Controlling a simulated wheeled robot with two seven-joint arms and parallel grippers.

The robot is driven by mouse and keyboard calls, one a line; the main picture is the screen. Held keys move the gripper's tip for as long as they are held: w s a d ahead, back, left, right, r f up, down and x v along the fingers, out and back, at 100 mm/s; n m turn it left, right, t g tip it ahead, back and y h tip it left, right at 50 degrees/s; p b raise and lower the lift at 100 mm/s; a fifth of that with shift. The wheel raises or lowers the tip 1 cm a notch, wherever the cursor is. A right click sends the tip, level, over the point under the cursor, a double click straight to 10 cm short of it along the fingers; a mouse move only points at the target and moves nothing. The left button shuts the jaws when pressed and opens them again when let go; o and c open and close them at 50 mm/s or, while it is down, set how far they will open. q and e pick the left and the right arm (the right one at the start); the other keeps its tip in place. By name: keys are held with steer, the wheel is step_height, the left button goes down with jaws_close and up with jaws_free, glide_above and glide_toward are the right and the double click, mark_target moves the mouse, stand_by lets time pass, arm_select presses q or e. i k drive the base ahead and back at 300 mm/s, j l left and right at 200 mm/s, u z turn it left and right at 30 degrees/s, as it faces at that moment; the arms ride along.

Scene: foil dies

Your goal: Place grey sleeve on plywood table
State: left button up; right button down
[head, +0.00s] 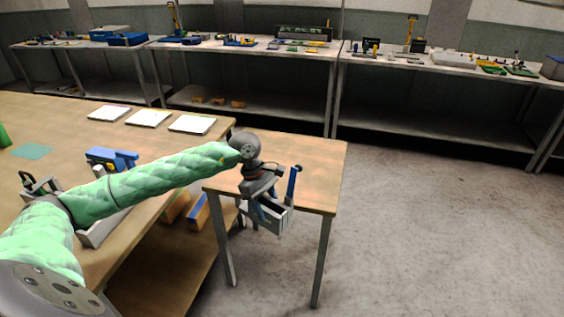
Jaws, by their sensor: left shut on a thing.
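The grey sleeve (274,221) looks like an open, box-like grey piece, tilted, near the middle of the head view. My left gripper (263,206) is shut on it from above, and the gripper hides part of its top. A thin upright blue piece (293,182) shows beside the sleeve; I cannot tell if it belongs to the gripper. The plywood table (318,160) is the small wooden one behind it, with a bare top. The sleeve overlaps the table's front edge in the picture and hangs partly below it, apparently clear of the top. My right gripper is not in view.
A larger wooden table (68,118) adjoins at left, with white pads (148,118), a blue block piece (111,158) and a grey holder. Long benches (240,46) with small parts stand at the back. The floor (430,230) at right is clear.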

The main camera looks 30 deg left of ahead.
mark_target(287, 164)
steer(key=i+j, duration=0.15)
steer(key=i, duration=0.35)
steer(key=i+j, duration=0.2)
steer(key=i, duration=0.25)
